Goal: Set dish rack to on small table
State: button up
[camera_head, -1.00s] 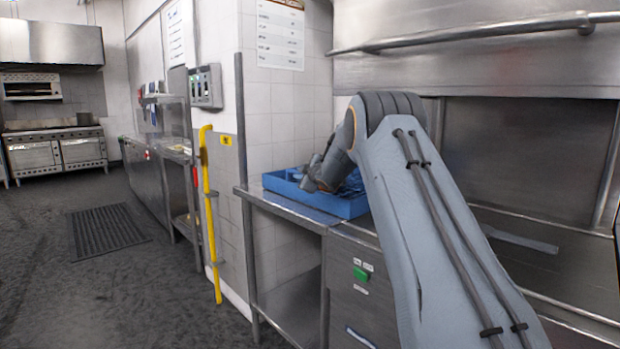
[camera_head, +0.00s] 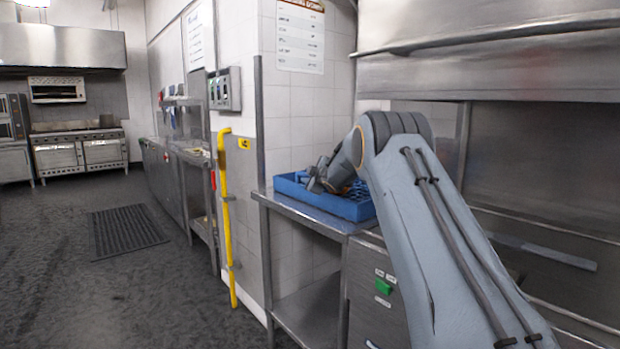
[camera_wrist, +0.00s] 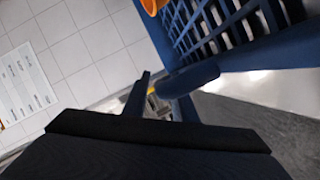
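The dish rack, a blue crate-like tray with slotted sides, is on a metal side table (camera_head: 357,226) in the head view; its front wall (camera_head: 318,203) faces me. My gripper (camera_head: 318,182) is at the rack's left part, with my arm reaching over it from the right. In the wrist view the rack's slotted wall (camera_wrist: 275,50) fills the upper right, close to my dark fingers (camera_wrist: 165,88). Background shows between the fingers, but their contact with the rack is unclear. I cannot tell whether they grip its rim.
A yellow vertical pipe (camera_head: 224,220) stands left of the table by the white tiled wall. A hood with a steel bar (camera_head: 480,35) is at the right. The floor (camera_head: 110,290) at the left is open, with a dark mat (camera_head: 125,230). Ranges stand at the back left.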

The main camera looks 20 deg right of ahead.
jog(key=shift+o, duration=0.4)
jog(key=shift+d, duration=0.15)
jog(key=b+v, duration=0.1)
jog(key=v, duration=0.6)
jog(key=shift+s, duration=0.4)
